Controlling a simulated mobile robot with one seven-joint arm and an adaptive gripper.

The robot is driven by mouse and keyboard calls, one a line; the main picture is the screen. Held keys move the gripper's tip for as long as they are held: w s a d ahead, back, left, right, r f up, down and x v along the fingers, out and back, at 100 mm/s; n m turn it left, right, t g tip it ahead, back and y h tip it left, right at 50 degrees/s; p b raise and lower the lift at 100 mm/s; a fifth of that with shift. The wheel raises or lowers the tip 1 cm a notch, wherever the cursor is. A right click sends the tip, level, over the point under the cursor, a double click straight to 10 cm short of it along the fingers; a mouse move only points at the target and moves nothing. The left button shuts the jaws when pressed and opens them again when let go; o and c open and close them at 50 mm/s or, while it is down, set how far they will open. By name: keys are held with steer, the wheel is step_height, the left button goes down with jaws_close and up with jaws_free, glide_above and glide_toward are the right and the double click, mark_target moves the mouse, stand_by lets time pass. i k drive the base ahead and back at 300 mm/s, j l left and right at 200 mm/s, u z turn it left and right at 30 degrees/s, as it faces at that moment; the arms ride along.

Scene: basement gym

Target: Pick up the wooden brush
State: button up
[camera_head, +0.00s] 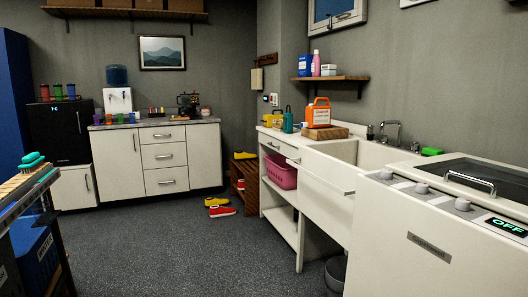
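I cannot make out a wooden brush for certain. A teal object (32,159) with a lumpy, bristle-like look sits at the left edge, on or just above a light wooden slatted surface (22,184); its material is too small to tell. A small green item (432,151) lies on the counter by the sink at the right; it may be a sponge or a brush. My gripper is not in view.
A white sink unit (327,163) and a white machine (427,235) line the right side. Cabinets (119,165) stand at the back left. Yellow and red shoes (222,211) lie on the dark floor. The middle floor is clear.

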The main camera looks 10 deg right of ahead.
mark_target(277, 127)
steer(key=i+u, duration=0.25)
steer(key=i, duration=0.7)
steer(key=i+j, duration=0.1)
steer(key=i, duration=1.35)
steer(key=i+j, duration=0.1)
steer(key=i, duration=1.35)
steer(key=i+z, duration=0.3)
steer(key=i+j+z, duration=0.2)
steer(key=i+z, duration=0.15)
steer(key=i+j+z, duration=0.3)
steer(key=i, duration=0.15)
steer(key=i+j+z, duration=0.5)
steer(key=z, duration=0.15)
steer(key=i+j+z, duration=0.15)
steer(key=j+z, duration=0.2)
steer(key=i+j+z, duration=0.15)
steer(key=j+z, duration=0.55)
steer(key=j, duration=0.2)
steer(key=j+z, duration=0.1)
steer(key=j, duration=0.2)
steer(key=i+j+z, duration=0.1)
steer(key=j, duration=0.25)
